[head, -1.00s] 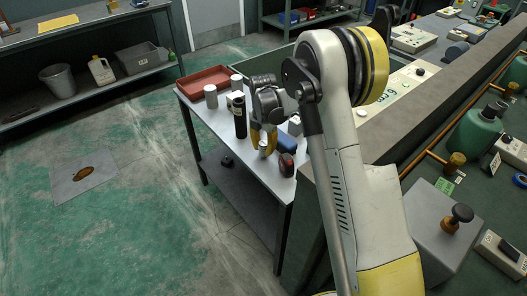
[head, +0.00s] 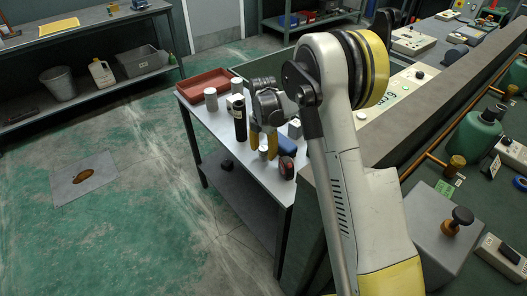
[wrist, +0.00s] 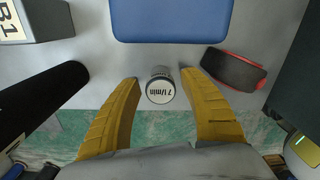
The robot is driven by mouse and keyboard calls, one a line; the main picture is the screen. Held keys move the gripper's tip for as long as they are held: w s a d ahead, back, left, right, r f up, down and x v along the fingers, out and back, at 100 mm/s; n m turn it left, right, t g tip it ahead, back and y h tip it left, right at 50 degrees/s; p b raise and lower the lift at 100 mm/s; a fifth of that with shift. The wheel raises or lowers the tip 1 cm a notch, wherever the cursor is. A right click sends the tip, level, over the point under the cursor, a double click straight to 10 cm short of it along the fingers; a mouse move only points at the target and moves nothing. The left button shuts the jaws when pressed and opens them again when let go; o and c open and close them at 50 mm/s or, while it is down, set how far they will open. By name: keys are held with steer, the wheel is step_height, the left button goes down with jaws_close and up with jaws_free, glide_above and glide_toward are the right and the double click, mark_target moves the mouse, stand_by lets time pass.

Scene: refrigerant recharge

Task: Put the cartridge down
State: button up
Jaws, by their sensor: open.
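The cartridge is a small pale cylinder with a "7 l/min" label on its top (wrist: 160,91). In the head view the cartridge (head: 263,153) stands upright on the small grey table (head: 222,150), near its front edge. My gripper (head: 263,146) is low over the table with its yellow fingers apart, one on each side of the cartridge. In the wrist view my gripper (wrist: 161,76) is open, with a visible gap between each finger and the cartridge. The cartridge's underside is hidden in the wrist view.
A black cylinder (head: 240,119) stands just left of my gripper. A blue box (wrist: 172,20) lies behind the cartridge and a red-and-black object (wrist: 236,68) to its right. A red tray (head: 187,92) and white cylinders (head: 211,98) are further back. A bench stands close on the right.

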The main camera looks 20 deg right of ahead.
mark_target(263, 148)
step_height(263, 148, up, 11)
steer(key=p, duration=0.3)
steer(key=shift+r, duration=0.15)
steer(key=s+r+m+t, duration=0.3)
steer(key=s+r+m, duration=0.85)
steer(key=r, duration=0.25)
steer(key=s+m+t, duration=0.4)
steer(key=s+m, duration=0.9)
steer(key=s, duration=0.5)
steer(key=shift+s+a+r, duration=0.15)
steer(key=shift+s+a, duration=0.1)
steer(key=shift+a, duration=0.05)
steer(key=shift+o, duration=0.8)
